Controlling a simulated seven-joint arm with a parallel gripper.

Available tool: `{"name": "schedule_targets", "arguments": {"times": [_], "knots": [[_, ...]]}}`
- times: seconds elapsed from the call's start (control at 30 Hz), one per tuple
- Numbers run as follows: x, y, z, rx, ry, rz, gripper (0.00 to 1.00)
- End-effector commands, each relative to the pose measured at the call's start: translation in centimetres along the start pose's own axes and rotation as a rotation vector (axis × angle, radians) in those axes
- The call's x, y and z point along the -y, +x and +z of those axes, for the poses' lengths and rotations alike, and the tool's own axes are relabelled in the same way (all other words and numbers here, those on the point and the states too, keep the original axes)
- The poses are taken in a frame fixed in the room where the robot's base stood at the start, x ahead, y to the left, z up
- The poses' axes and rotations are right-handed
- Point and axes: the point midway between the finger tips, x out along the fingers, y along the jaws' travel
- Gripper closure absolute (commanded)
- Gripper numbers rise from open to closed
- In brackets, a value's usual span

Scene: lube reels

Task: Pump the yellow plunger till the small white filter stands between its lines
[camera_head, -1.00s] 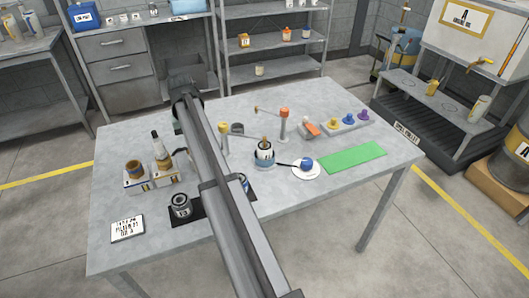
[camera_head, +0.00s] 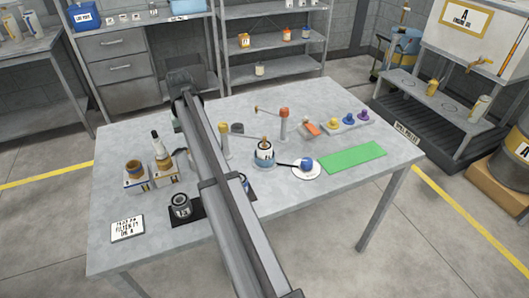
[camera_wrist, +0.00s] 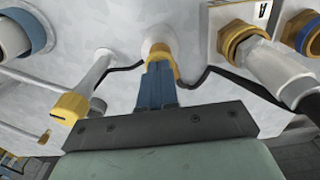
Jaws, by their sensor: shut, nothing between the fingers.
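In the head view my arm hides the gripper and this piece. A can with a white-and-blue side (camera_head: 245,182) shows partly behind my arm at the dark mat's right end; it may be the small white filter. Its lines cannot be read.

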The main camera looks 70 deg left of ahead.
Motion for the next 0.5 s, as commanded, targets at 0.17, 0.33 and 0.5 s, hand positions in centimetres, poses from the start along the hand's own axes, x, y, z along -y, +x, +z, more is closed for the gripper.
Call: {"name": "schedule_targets", "arguments": {"times": [0.17,0.33,0.5], "knots": [[0.0,-1.2,-0.1,0.0,0.0,0.0,1.0],[0.0,-2.3,-0.1,-0.001,0.0,0.0,1.0],[0.0,-3.4,0.0,0.0,0.0,0.0,1.0]]}}
